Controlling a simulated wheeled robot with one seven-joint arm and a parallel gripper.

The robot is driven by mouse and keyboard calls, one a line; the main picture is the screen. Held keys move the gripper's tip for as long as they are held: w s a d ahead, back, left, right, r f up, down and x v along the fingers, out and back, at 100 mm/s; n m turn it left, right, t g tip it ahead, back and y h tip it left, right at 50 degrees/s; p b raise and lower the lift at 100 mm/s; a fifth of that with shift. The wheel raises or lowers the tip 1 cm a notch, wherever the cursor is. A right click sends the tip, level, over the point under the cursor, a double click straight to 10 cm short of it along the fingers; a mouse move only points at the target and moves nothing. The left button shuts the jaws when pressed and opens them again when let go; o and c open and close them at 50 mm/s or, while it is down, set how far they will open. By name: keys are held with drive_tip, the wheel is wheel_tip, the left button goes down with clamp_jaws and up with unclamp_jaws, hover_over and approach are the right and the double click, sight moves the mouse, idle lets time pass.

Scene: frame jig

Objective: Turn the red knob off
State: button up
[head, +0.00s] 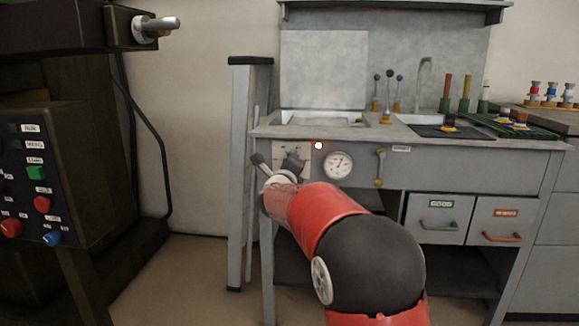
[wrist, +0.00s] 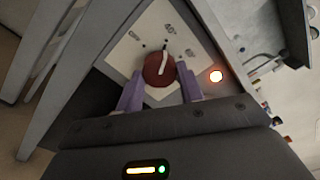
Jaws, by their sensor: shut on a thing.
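The red knob (wrist: 159,69) sits on a pale plate (wrist: 128,54) with small printed marks, on the front of the grey bench. It is round with a white pointer bar across it. My gripper (wrist: 160,83) has its two purple fingers on either side of the knob, shut on it. In the head view my gripper (head: 279,166) is at the bench's left front, and my arm and gripper hide the knob there. A lit orange lamp (head: 318,145) glows just right of the plate; it also shows in the wrist view (wrist: 216,76).
A round gauge (head: 338,165) and a small lever (head: 380,168) are to the right on the bench front (head: 470,168). Two labelled drawers (head: 436,217) are lower right. A dark control panel (head: 35,180) stands at the left. Free floor lies between it and the bench.

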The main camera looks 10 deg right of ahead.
drive_tip(key=n+p, duration=0.4)
drive_tip(key=n, duration=0.8)
drive_tip(key=shift+a+p, duration=0.1)
drive_tip(key=shift+p, duration=0.25)
drive_tip(key=o, duration=1)
drive_tip(key=v, duration=0.7)
drive_tip(key=shift+s, duration=0.35)
drive_tip(key=shift+a+r, duration=0.1)
